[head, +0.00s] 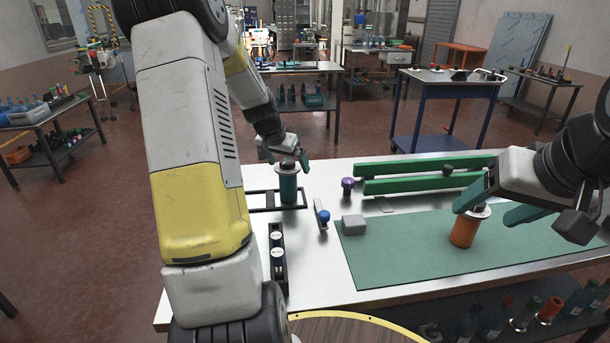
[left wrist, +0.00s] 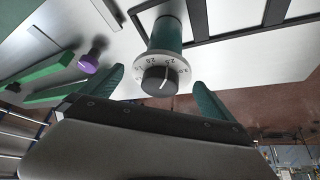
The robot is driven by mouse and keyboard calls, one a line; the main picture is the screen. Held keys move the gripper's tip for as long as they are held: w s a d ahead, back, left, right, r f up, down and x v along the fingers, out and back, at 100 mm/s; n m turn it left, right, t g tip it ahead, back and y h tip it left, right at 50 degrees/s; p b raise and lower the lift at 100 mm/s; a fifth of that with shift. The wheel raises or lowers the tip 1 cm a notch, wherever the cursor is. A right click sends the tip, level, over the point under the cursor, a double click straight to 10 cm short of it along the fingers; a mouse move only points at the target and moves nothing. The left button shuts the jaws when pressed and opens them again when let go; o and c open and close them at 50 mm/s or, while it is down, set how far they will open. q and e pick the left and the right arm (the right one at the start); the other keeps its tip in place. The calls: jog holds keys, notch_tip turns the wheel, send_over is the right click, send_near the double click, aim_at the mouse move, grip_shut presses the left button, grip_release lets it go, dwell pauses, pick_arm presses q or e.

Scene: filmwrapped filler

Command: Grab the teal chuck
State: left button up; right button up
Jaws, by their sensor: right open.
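The teal chuck (head: 288,188) stands upright in a black frame on the bench, with a pale dial collar and black knob on top. In the left wrist view, the teal chuck (left wrist: 167,34) has its dial and knob towards me. My left gripper (head: 288,160) is at the top of it; in the left wrist view my left gripper (left wrist: 158,77) is open, its teal fingers spread either side of the knob with gaps. My right gripper (head: 495,207) is open at an orange chuck (head: 463,231) on the green mat; whether it touches is unclear.
Near the teal chuck are a purple knob (head: 348,184), a blue-knobbed tool (head: 323,216), a grey block (head: 353,225) and a black holder (head: 278,258). Green rails (head: 415,184) lie behind the green mat (head: 400,257). The mat's front left is clear.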

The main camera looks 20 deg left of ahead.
pick_arm(q)
jog(key=c, duration=2.1)
jog(key=shift+r, duration=0.25)
